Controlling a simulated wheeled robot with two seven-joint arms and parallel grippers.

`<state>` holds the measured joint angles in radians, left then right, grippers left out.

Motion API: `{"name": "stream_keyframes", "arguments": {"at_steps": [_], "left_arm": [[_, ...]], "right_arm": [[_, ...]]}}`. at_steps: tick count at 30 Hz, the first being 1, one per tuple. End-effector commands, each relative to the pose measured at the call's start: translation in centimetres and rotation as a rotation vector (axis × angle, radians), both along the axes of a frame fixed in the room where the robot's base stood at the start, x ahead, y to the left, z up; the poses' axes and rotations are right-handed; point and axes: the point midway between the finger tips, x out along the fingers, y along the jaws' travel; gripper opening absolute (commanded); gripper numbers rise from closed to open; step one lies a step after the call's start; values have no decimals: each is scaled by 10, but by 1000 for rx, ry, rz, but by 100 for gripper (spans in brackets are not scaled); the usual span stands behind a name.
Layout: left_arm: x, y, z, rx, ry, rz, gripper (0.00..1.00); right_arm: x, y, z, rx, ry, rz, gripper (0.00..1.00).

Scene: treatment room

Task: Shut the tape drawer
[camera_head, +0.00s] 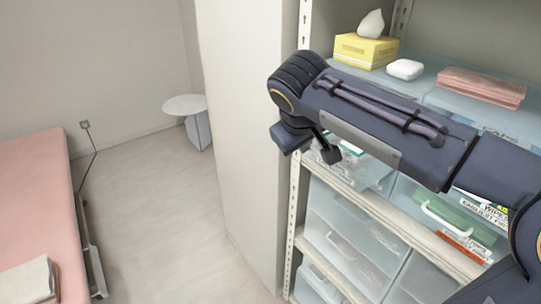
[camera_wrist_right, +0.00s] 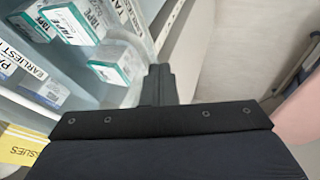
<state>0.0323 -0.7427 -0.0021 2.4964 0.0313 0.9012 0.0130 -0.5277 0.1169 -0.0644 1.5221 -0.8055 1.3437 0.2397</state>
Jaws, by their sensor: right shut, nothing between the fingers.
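The tape drawer (camera_head: 377,178) is a translucent pale-blue bin on the white shelf unit, partly hidden behind my right arm in the head view. Its contents show from above, so it stands at least partly open. In the right wrist view, tape boxes (camera_wrist_right: 70,22) in white and teal lie inside, and the drawer's clear wall (camera_wrist_right: 133,40) is close to my fingers. My right gripper (camera_wrist_right: 160,72) is shut and empty, beside that wall; I cannot tell if it touches. In the head view my right gripper (camera_head: 287,138) is partly hidden by its wrist. My left gripper is out of view.
Another labelled drawer (camera_head: 445,215) is to the right, with clear bins (camera_head: 345,245) below. A yellow tissue box (camera_head: 365,50), a white item (camera_head: 405,69) and pink cloths (camera_head: 482,87) lie above. A pink bed (camera_head: 35,195) is at left; the floor (camera_head: 165,220) between is clear.

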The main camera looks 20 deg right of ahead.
Motion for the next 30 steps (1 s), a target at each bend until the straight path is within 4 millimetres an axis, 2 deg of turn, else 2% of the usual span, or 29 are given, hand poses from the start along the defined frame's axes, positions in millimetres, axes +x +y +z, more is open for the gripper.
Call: {"name": "stream_keyframes", "arguments": {"at_steps": [1,6,12,19,30], "left_arm": [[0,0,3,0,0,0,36],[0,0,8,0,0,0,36],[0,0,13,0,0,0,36],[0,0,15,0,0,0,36],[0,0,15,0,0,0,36]], "right_arm": [[4,-13,1,1,0,-8,0],[16,-48,1,0,1,-6,0],[27,-76,1,0,-1,-4,0],[33,-91,0,0,0,1,0],[34,-93,0,0,0,1,0]]}}
